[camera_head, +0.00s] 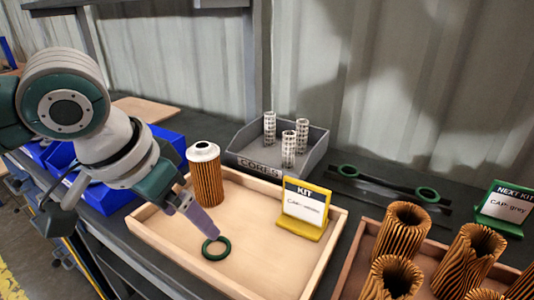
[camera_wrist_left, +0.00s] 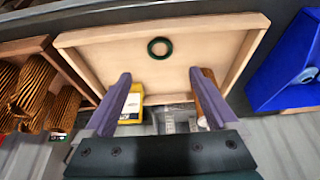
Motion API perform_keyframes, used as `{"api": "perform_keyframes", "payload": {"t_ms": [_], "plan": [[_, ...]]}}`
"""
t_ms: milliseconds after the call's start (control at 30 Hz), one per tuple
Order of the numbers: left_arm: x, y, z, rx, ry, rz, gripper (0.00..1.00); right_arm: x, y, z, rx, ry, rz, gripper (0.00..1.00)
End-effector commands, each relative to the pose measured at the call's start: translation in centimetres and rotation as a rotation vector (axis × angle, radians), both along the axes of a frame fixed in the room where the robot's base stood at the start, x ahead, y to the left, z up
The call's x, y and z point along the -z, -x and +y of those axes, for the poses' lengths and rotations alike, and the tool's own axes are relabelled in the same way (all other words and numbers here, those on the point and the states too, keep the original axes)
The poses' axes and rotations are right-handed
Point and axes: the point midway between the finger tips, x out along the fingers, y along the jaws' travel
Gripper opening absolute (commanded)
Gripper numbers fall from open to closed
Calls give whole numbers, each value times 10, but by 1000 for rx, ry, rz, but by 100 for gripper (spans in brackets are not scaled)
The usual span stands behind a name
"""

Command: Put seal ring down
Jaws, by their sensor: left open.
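A dark green seal ring (camera_head: 216,248) lies flat on the floor of the light wooden tray (camera_head: 262,280). It also shows in the left wrist view (camera_wrist_left: 160,47), nearer the tray's far wall there. My left gripper (camera_head: 208,233) is over the tray, its fingertips close by the ring in the head view. In the left wrist view the two purple fingers (camera_wrist_left: 160,76) are spread wide with nothing between them, and the ring appears beyond their tips. A pleated orange cartridge with a white cap (camera_head: 206,180) stands upright in the tray's back left corner. My right gripper is not in view.
A yellow KIT card holder (camera_head: 300,232) stands at the tray's right side. A grey CORES bin (camera_head: 306,162) with three white cores is behind. Pleated cartridges (camera_head: 402,230) stand at right; blue bins (camera_head: 108,198) at left.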

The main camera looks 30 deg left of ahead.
Motion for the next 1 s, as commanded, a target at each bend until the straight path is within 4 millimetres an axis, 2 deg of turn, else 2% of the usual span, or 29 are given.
{"api": "perform_keyframes", "payload": {"t_ms": [33, 167, 267, 400, 500, 600, 700, 800, 1000], "plan": [[-9, 3, 1, 0, -1, 0, 92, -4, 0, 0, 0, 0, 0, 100], [-16, 9, -2, 7, 1, 2, 92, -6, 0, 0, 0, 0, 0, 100], [-8, 27, -24, 59, 16, 9, 92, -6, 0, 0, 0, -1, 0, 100], [6, 74, -67, 143, 36, 11, 92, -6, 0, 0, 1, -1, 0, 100], [7, 108, -79, 147, 25, 19, 92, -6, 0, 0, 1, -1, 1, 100], [5, 137, -76, 119, -2, 45, 92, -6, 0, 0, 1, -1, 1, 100], [4, 156, -70, 93, -31, 70, 92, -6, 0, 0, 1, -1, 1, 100], [3, 163, -67, 83, -45, 80, 92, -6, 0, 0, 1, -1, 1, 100], [3, 162, -66, 85, -46, 80, 92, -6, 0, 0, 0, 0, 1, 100]]}}
